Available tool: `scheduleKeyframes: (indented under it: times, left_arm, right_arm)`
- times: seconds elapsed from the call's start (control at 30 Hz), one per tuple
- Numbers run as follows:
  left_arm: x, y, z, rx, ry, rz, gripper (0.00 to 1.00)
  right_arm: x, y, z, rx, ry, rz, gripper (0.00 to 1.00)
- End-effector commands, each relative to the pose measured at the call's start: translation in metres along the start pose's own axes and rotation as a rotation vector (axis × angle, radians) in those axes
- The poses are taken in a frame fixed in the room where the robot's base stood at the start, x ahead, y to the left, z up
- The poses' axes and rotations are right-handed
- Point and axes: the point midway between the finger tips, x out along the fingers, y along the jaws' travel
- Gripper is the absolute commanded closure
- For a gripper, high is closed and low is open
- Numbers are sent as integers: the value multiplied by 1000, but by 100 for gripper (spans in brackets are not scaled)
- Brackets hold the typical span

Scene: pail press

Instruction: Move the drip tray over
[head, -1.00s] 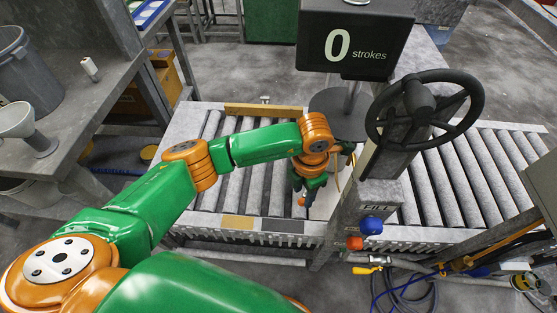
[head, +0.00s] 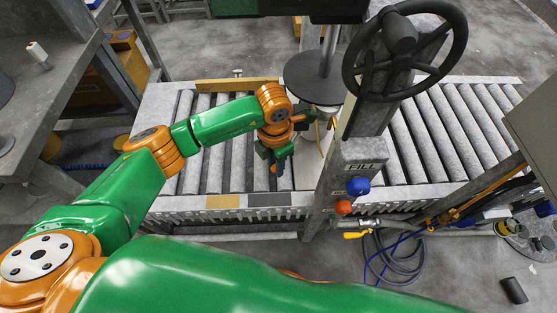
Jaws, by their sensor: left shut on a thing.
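My left gripper (head: 274,156) points down over the roller conveyor, just left of the press column. It is shut on what looks like the drip tray; its grip is largely hidden by the wrist and fingers. A pale flat surface (head: 309,168) lies just right of the gripper, below the press; I cannot tell whether it is the tray or the press base. The dark round press plate (head: 308,78) hangs behind the wrist, with a pale rim just under it. My right gripper is out of view.
The press column (head: 352,165) with its black handwheel (head: 405,45) stands close right of the gripper. Rollers to the left (head: 212,165) and right (head: 450,130) are bare. A wooden strip (head: 235,85) edges the far side. Hoses (head: 395,250) lie on the floor.

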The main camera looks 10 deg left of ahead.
Motion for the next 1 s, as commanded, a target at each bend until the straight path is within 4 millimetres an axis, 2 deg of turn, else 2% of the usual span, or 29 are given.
scheduleKeyframes:
  times: [0.17,0.53,1.0]
  left_arm:
    - [-1,9,-4,-2,-2,1,100]
    - [1,12,-6,-2,1,1,100]
    - [2,44,-12,-4,1,1,100]
  right_arm:
    - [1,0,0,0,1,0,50]
    - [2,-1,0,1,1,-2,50]
    - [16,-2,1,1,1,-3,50]
